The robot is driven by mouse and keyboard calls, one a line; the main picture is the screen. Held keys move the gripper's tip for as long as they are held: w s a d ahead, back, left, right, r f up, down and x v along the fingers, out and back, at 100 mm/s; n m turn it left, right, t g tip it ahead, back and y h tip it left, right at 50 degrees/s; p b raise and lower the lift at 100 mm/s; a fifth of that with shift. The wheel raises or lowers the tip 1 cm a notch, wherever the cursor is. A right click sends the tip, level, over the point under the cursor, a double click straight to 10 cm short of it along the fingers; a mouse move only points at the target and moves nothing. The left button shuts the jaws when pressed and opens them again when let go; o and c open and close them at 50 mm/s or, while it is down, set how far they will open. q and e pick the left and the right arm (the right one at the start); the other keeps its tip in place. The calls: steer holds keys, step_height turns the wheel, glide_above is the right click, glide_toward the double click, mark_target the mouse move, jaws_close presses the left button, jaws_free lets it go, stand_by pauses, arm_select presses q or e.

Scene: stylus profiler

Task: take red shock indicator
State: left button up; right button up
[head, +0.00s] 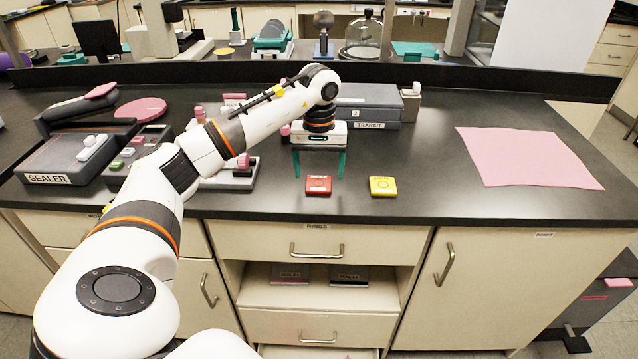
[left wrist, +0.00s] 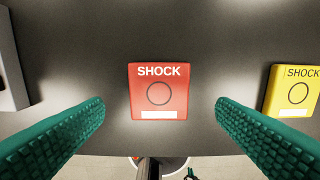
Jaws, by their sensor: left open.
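The red shock indicator (head: 318,186) is a small square block lying flat near the front edge of the black counter. In the left wrist view the red shock indicator (left wrist: 158,91) shows the word SHOCK, a circle and a white strip. My left gripper (head: 320,168) is open above and just behind it, its two green fingers apart and empty. In the left wrist view the fingers of my left gripper (left wrist: 160,110) stand on either side of the red block, with a gap on each side. My right gripper is not in view.
A yellow shock indicator (head: 383,187) lies close to the right of the red one. A grey case marked TRANSIT (head: 368,108) stands behind my left gripper. A machine marked SEALER (head: 62,160) is at the left. A pink sheet (head: 525,157) lies at the right, with clear counter before it.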

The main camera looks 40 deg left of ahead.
mark_target(319, 184)
arm_select(q)
step_height(319, 184, down, 3)
steer(key=shift+a+f, duration=0.1)
steer(key=shift+f, duration=0.05)
steer(key=shift+c, duration=0.3)
steer(key=c, duration=1)
step_height(319, 184, up, 10)
